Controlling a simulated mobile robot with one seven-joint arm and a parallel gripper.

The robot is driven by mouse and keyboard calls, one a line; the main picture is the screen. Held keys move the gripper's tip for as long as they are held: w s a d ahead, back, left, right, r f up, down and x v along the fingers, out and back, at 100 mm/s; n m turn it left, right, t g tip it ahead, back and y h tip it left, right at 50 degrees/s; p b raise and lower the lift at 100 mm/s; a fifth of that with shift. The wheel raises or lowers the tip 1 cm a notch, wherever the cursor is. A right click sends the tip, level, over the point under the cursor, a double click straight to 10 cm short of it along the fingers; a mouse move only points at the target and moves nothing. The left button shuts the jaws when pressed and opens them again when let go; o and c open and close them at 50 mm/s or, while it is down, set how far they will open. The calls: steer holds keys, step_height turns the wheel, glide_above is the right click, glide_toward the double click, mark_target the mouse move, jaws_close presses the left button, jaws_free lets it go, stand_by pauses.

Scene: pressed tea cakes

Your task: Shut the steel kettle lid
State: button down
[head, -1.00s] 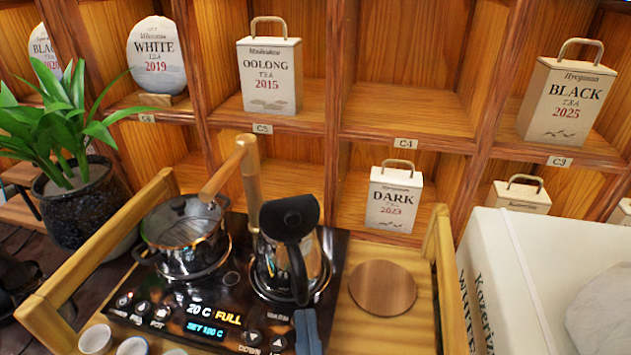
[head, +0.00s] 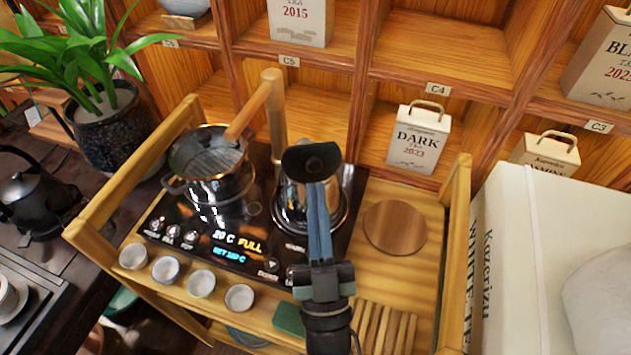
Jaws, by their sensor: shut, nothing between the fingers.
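The steel kettle (head: 286,203) stands on the right-hand plate of the black tea cooker. Its round black lid (head: 300,158) shows as a disc with a small knob, and it appears raised above the kettle's mouth. My gripper (head: 316,188) reaches up from the bottom of the head view with its blue fingers shut and nothing held. The fingertips are at the lid's lower edge in the picture; I cannot tell whether they touch it. My fingers hide much of the kettle's front, including its handle.
A glass pot (head: 212,185) sits left of the kettle, under a wooden spout (head: 252,108). Wooden rails flank the stand. Several small cups (head: 201,283) line its front, and a round wooden board (head: 395,228) lies to the right. Tea shelves (head: 430,60) stand behind.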

mark_target(313, 166)
steer(key=shift+w+a+f, duration=0.1)
steer(key=shift+w+f, duration=0.05)
steer(key=shift+w, duration=0.55)
steer(key=shift+w+f, duration=0.1)
steer(key=shift+w, duration=0.55)
steer(key=shift+r+p, duration=0.15)
steer(key=shift+p, duration=0.2)
steer(key=shift+r+p, duration=0.15)
steer(key=shift+p, duration=0.2)
steer(key=shift+w+g, duration=0.1)
steer(key=shift+g, duration=0.2)
